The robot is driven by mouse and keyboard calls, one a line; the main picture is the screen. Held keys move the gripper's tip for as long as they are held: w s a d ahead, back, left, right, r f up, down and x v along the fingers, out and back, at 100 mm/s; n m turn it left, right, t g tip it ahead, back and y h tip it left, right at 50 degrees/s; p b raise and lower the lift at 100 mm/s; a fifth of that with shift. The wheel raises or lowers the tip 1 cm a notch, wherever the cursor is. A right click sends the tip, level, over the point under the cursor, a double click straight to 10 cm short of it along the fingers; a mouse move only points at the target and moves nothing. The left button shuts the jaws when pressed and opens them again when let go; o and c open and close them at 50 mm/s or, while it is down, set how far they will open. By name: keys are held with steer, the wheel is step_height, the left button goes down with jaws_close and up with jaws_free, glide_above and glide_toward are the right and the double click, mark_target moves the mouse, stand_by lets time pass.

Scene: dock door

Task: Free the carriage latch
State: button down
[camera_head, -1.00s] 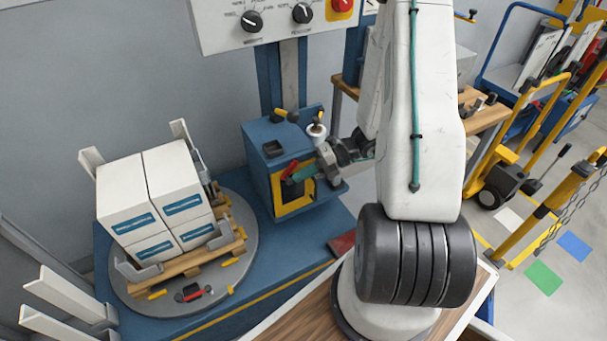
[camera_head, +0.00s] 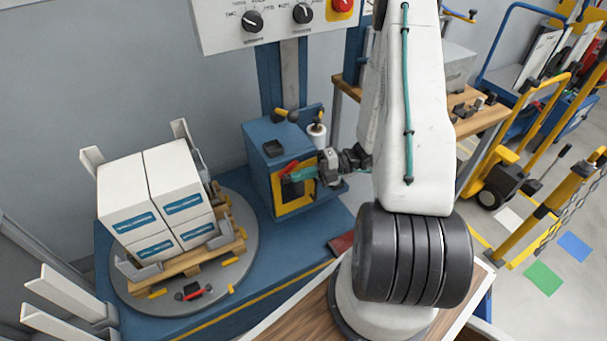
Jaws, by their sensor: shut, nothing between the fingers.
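The blue carriage (camera_head: 262,182) stands on the machine's mast, with a yellow-framed dark opening on its front. A small red lever (camera_head: 289,168), which looks like the latch, sits at the top of that opening and is tilted, its right end higher. My gripper (camera_head: 293,176) is at the carriage front, its teal fingers pointing left just below and right of the red lever. The fingers are shut with nothing held. They overlap the lever's lower edge in the picture; I cannot tell whether they touch it.
A white roll (camera_head: 317,136) stands at the carriage's right side, close above my wrist. White boxes (camera_head: 167,200) sit on a pallet on the grey turntable (camera_head: 247,256) at left. A control panel (camera_head: 275,20) hangs above. A wooden bench (camera_head: 478,119) stands behind my arm.

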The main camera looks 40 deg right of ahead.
steer(key=shift+a+y, duration=0.4)
steer(key=shift+a, duration=0.35)
stand_by(0.9)
steer(key=v, duration=0.8)
steer(key=shift+d, duration=0.2)
stand_by(0.4)
